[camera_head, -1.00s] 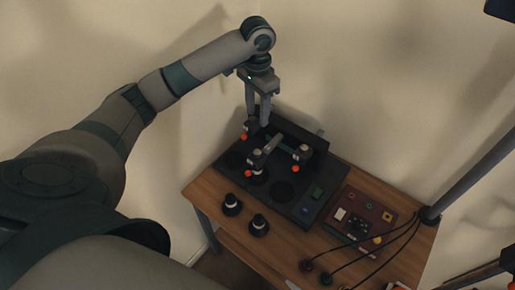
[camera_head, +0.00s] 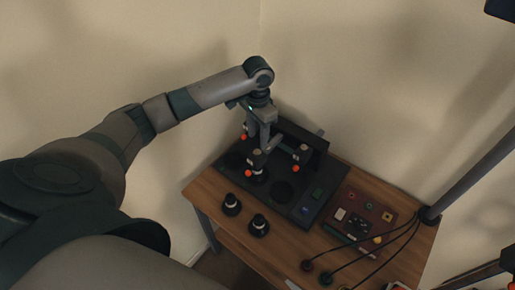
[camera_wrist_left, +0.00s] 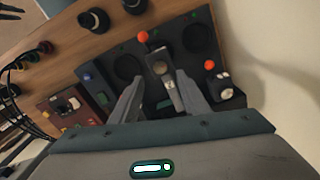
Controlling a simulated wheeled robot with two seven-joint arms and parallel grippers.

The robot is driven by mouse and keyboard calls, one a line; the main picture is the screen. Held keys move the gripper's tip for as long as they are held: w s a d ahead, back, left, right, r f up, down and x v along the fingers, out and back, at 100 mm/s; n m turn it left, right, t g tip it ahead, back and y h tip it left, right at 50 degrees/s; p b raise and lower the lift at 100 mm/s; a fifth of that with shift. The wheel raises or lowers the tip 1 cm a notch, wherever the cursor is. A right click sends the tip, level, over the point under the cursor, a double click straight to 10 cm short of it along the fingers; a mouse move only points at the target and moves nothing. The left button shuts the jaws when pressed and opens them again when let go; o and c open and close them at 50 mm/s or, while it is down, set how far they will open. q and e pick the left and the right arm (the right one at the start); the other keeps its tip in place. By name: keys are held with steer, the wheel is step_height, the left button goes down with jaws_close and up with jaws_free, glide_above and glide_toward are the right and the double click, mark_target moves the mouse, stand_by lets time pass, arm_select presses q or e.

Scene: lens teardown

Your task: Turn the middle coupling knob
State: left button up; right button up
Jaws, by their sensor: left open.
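The middle coupling knob (camera_head: 257,159), a dark block with a pale top and a red ball, stands on the black panel (camera_head: 312,213). In the left wrist view the knob (camera_wrist_left: 157,66) and its grey bar lie between my finger lines. My left gripper (camera_head: 265,146) is open, pointing down just behind the knob; contact cannot be told. Its two fingers (camera_wrist_left: 160,97) show apart in the wrist view. Another red-balled knob stands at the right (camera_head: 302,152), and a third at the back left, seen in the wrist view (camera_wrist_left: 223,86).
Two loose black cylinders (camera_head: 231,205) (camera_head: 259,225) stand on the wooden table (camera_head: 205,195) in front of the panel. A dark red box (camera_head: 362,220) and black cables (camera_head: 398,238) lie to the right. A wall is close behind.

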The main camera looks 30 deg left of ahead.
mark_target(257, 151)
arm_select(q)
step_height(257, 151, down, 7)
stand_by(0.3)
steer(key=c, duration=1.1)
